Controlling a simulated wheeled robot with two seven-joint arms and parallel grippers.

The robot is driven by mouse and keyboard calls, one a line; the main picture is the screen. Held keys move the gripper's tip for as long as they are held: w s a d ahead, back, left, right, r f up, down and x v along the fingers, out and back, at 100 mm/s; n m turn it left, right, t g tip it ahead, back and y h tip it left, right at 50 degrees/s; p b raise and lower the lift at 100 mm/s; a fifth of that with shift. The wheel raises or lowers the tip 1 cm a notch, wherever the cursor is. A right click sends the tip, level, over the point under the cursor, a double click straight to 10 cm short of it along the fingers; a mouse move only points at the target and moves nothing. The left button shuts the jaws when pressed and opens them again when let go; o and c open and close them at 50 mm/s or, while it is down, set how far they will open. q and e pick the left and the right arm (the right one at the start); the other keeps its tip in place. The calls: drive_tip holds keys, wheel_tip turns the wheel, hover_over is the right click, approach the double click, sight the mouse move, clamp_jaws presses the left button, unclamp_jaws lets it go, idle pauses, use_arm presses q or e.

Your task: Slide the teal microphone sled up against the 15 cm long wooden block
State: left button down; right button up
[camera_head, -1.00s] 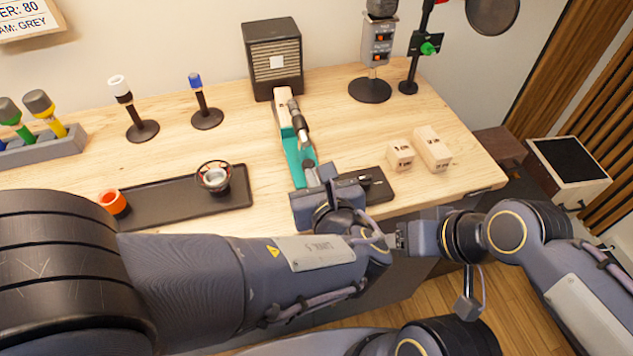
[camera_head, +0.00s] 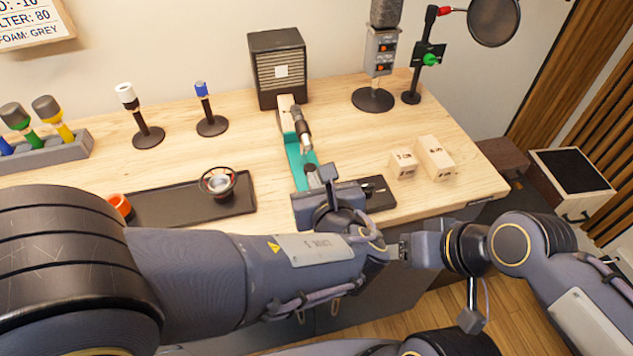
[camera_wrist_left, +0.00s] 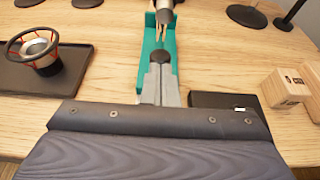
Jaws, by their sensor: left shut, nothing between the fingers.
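The teal microphone sled (camera_head: 296,168) lies lengthwise on the table with a dark microphone (camera_head: 302,128) on it. It also shows in the left wrist view (camera_wrist_left: 148,50). A pale wooden block (camera_head: 286,106) stands at the sled's far end, in front of the small amp; whether they touch, I cannot tell. My left gripper (camera_head: 313,178) is shut and empty at the sled's near end; its fingers (camera_wrist_left: 158,72) overlap that end in the wrist view, and contact is unclear. My right gripper (camera_head: 404,248) is at the table's front edge, its jaws unclear.
The amp (camera_head: 279,68) stands behind the block. Two shorter wooden blocks (camera_head: 403,164) (camera_head: 436,158) stand to the right, beside a black flat box (camera_head: 378,193). A dark tray (camera_head: 170,206) with a shock-mount ring (camera_head: 218,183) lies left. Microphone stands line the back.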

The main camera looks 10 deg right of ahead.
use_arm(q)
drive_tip(key=shift+w+a+r, duration=0.15)
drive_tip(key=shift+w+r, duration=0.15)
drive_tip(key=shift+w, duration=0.15)
drive_tip(key=shift+s+d+r+p, duration=0.2)
drive_tip(key=shift+s+p, duration=0.2)
drive_tip(key=shift+s, duration=0.15)
drive_tip(key=v, duration=0.1)
drive_tip(key=p+v, duration=0.1)
drive_tip(key=v, duration=0.2)
drive_tip(key=shift+s+f, duration=0.25)
drive_tip(key=shift+s, duration=0.7)
use_arm(e)
drive_tip(key=shift+w+r, duration=0.2)
drive_tip(key=shift+r, duration=0.35)
drive_tip(key=shift+w+r, duration=0.15)
drive_tip(key=shift+r, duration=0.35)
